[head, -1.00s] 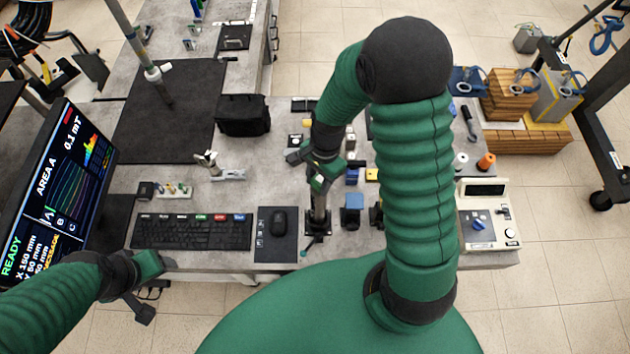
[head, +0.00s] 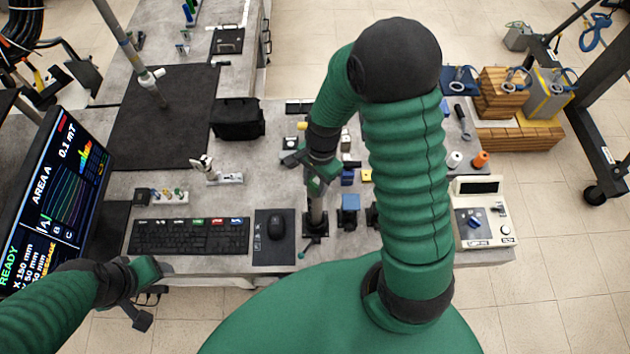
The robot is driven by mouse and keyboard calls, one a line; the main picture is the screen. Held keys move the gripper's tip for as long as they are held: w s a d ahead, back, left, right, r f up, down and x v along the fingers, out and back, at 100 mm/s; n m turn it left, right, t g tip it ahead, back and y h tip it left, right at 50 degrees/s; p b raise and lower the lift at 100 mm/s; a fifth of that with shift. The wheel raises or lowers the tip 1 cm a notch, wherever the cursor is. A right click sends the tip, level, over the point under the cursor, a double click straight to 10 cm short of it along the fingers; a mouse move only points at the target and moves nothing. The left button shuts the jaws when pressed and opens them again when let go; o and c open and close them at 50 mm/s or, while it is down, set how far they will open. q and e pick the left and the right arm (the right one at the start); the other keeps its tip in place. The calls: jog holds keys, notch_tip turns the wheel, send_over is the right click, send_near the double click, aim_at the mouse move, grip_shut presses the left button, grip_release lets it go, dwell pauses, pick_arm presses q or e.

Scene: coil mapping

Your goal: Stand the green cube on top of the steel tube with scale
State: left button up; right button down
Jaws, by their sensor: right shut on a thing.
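The steel tube with scale (head: 316,212) appears to be the grey upright tube in a dark base, at the front middle of the bench. My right gripper (head: 315,186) is over the tube's upper end and hides it. It is shut on a small green thing, likely the green cube, which I cannot clearly tell apart from the green gripper parts. I cannot tell whether the cube touches the tube. My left gripper (head: 151,292) is open and empty at the lower left, in front of the bench edge.
A blue block on a stand (head: 348,211) is just right of the tube. The mouse (head: 275,223) and keyboard (head: 190,237) lie to its left. A meter box (head: 484,230) stands at the right. A black bag (head: 237,118) and a tall pole (head: 130,50) are farther back.

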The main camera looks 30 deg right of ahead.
jog(key=shift+a+f, duration=0.2)
jog(key=shift+a, duration=0.05)
jog(key=shift+f, duration=0.2)
jog(key=shift+d, duration=0.1)
jog(key=c, duration=0.9)
grip_release()
jog(key=shift+o, duration=0.2)
